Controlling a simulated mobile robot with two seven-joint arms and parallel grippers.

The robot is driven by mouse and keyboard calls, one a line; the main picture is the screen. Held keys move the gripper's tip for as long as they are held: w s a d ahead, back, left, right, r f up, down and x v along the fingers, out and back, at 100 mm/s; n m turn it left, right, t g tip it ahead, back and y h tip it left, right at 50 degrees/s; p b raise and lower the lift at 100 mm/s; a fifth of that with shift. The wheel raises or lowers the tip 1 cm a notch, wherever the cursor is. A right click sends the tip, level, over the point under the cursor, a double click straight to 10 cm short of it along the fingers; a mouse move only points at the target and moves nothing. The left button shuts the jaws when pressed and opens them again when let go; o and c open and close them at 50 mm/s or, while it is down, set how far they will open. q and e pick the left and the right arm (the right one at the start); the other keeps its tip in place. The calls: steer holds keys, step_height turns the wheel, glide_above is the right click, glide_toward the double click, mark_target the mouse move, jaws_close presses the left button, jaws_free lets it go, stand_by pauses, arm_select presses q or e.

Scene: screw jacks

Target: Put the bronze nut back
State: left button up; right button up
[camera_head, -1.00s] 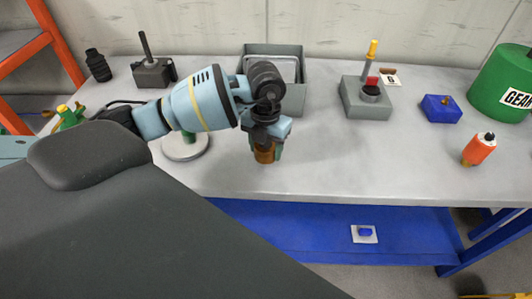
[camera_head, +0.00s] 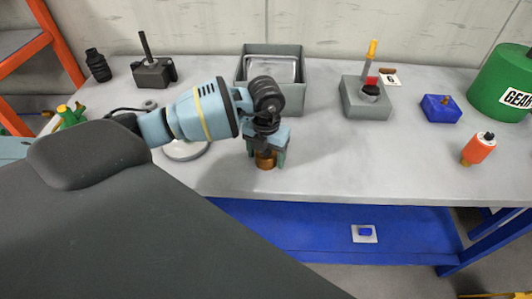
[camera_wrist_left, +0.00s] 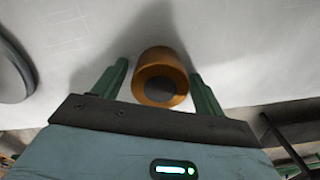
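The bronze nut (camera_head: 265,161) is a short brown-orange ring near the front edge of the grey table, below my left gripper (camera_head: 267,158). In the left wrist view the nut (camera_wrist_left: 160,62) shows its dark round opening and lies between the two green fingers of the left gripper (camera_wrist_left: 159,72). Narrow gaps show between the nut and both fingers, so the gripper is open around it. I cannot tell for sure whether the nut rests fully on the table. My right gripper is not in view.
A round pale base (camera_head: 186,151) stands left of the nut, partly behind my forearm. A grey bin (camera_head: 300,101) is behind. A grey block (camera_head: 366,105) with a yellow-topped rod, a blue block (camera_head: 440,109) and an orange cylinder (camera_head: 478,149) stand to the right. Table between is clear.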

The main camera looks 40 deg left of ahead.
mark_target(266, 152)
arm_select(q)
steer(key=shift+r, duration=0.1)
step_height(266, 152, up, 12)
steer(key=shift+r, duration=0.1)
stand_by(0.6)
